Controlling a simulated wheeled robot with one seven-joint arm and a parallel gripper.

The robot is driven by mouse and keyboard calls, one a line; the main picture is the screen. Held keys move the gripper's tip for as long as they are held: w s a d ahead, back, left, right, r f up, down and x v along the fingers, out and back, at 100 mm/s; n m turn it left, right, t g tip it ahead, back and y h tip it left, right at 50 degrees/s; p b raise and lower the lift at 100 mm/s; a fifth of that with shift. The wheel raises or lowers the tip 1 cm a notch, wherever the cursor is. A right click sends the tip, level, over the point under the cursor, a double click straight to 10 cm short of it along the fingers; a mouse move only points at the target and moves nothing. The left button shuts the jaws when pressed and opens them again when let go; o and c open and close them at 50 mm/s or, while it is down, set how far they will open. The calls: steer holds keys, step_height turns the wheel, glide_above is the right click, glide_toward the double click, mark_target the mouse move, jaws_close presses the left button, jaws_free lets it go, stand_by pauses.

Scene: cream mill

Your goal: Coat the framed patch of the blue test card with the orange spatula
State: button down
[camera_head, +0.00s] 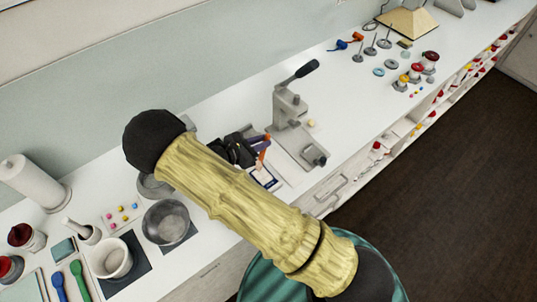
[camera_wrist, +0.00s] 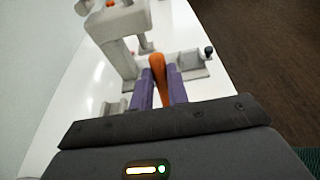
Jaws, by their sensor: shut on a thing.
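The orange spatula (camera_head: 263,154) is held in my gripper (camera_head: 253,148), whose purple fingers are shut on it. The wrist view also shows the spatula (camera_wrist: 158,68) between the two purple fingers (camera_wrist: 160,90). The blue test card (camera_head: 269,183), with a pale patch in its middle, lies on the white counter just below the spatula in the head view. My arm hides part of the card. I cannot tell whether the spatula touches it. The card is not visible in the wrist view.
A grey lever press (camera_head: 288,108) stands close behind and right of the card; it also shows in the wrist view (camera_wrist: 120,25). A metal bowl (camera_head: 166,222), a white mortar (camera_head: 111,260), a blue spatula (camera_head: 58,286) and a green spatula (camera_head: 79,281) are at the left.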

steer(key=shift+r+p, duration=1.45)
steer(key=shift+r, duration=0.65)
steer(key=shift+f, duration=0.1)
